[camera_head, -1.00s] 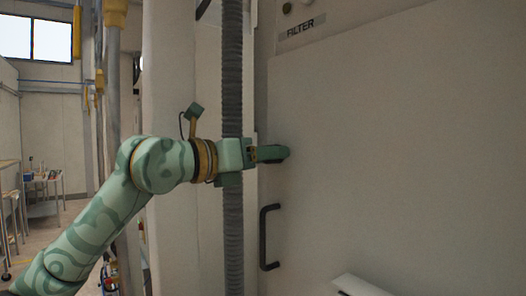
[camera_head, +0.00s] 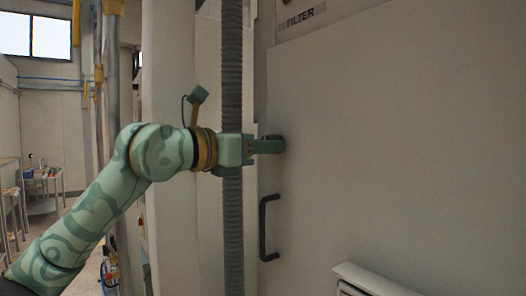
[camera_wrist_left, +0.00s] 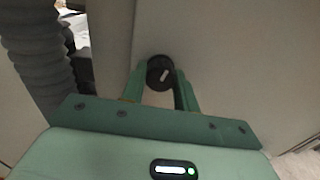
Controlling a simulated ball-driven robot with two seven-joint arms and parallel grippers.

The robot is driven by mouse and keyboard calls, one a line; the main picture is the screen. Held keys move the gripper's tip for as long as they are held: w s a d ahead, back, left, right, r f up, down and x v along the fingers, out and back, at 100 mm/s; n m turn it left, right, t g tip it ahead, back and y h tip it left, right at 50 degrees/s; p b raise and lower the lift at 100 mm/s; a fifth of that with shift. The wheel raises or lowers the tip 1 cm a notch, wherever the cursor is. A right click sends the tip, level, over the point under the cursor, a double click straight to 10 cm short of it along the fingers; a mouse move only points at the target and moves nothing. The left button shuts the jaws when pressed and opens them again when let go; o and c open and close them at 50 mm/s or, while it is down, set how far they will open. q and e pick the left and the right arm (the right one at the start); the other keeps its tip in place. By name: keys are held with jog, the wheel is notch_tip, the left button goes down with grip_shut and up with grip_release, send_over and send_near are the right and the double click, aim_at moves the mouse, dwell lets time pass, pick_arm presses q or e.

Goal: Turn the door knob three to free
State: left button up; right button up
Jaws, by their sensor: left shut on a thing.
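The door knob is a small round black knob (camera_wrist_left: 160,72) with a pale pointer mark, on the beige door (camera_head: 400,130). The mark slants, its upper end to the right in the left wrist view. My left gripper (camera_head: 274,145) reaches the door from the left, above the door handle. In the left wrist view its two green fingers (camera_wrist_left: 160,80) stand on either side of the knob, shut on it. In the head view the fingers largely hide the knob. My right gripper is in neither view.
A dark D-shaped handle (camera_head: 264,228) sits below the gripper on the door. A ribbed grey hose (camera_head: 233,230) runs vertically behind my left wrist. A FILTER label (camera_head: 299,18) is above. A pale ledge (camera_head: 370,280) juts out at the lower right.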

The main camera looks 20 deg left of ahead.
pick_arm(q)
jog(key=m+b, duration=0.1)
jog(key=m, duration=0.2)
jog(key=shift+m, duration=0.3)
jog(key=m+b, duration=0.1)
jog(key=m, duration=0.2)
jog(key=shift+r+m, duration=0.1)
jog(key=shift+m, duration=0.2)
jog(key=m, duration=0.4)
jog(key=shift+m, duration=2)
jog(key=o, duration=1)
